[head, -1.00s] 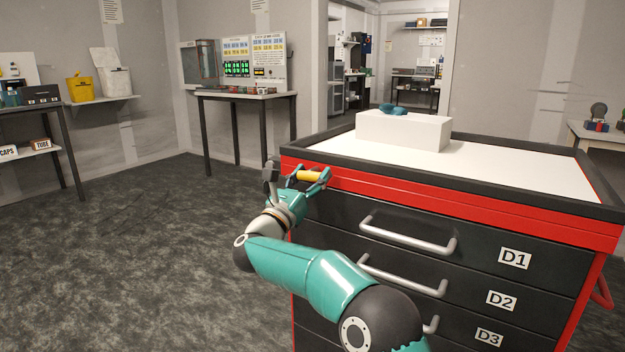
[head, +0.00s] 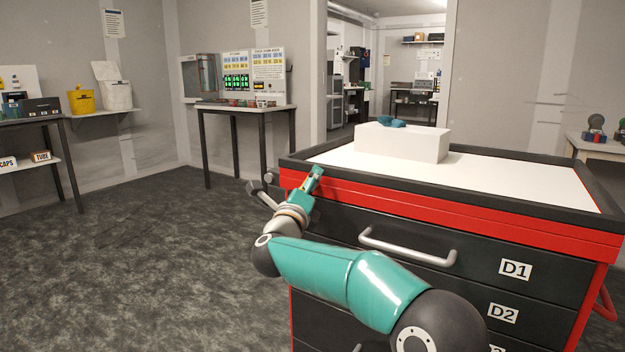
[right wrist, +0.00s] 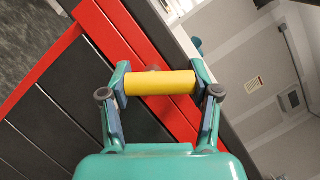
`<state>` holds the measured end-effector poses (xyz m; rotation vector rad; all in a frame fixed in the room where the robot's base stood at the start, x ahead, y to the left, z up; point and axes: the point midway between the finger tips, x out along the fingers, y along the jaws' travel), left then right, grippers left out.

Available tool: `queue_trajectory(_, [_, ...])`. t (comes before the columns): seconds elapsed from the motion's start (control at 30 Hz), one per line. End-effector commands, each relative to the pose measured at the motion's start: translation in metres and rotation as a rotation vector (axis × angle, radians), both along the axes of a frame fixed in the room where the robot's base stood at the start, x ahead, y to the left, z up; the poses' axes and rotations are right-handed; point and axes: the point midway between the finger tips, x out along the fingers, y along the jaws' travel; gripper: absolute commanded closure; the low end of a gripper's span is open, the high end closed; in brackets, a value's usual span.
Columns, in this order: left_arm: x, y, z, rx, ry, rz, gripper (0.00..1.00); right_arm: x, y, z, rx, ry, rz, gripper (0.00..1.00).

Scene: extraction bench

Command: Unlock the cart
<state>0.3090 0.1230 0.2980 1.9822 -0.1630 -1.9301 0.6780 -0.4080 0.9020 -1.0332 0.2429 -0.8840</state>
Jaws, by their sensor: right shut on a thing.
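The cart (head: 545,230) is a dark cabinet with red trim, a white top and drawers labelled D1, D2 and lower ones. The drawers in view are shut. My right gripper (right wrist: 160,83) is shut on a yellow bar-shaped handle (right wrist: 170,83), with a finger at each end. The handle is at the red band on the cart's upper left front, and in the right wrist view it lies at a slant to that band. In the head view my gripper (head: 316,178) mostly hides the handle. My left gripper is not in view.
Grey handles (head: 408,248) stick out from the drawers. The floor left of the cart is clear. Tables (head: 240,106) stand along the walls.

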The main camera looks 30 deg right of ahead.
Motion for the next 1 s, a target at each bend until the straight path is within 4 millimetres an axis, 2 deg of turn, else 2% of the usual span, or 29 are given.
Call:
queue_trajectory(0.03, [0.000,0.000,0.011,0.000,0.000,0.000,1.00,0.005,0.008,0.001,-0.017,0.057,0.019,0.73])
queue_trajectory(0.5, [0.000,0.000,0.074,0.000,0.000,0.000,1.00,0.008,0.010,0.002,-0.173,0.428,0.022,0.73])
queue_trajectory(0.73, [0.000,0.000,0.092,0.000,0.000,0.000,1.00,0.009,0.010,-0.001,-0.217,0.531,0.022,0.73])
queue_trajectory(1.0, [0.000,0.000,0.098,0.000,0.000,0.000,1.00,0.009,0.010,-0.004,-0.235,0.575,0.022,0.73])
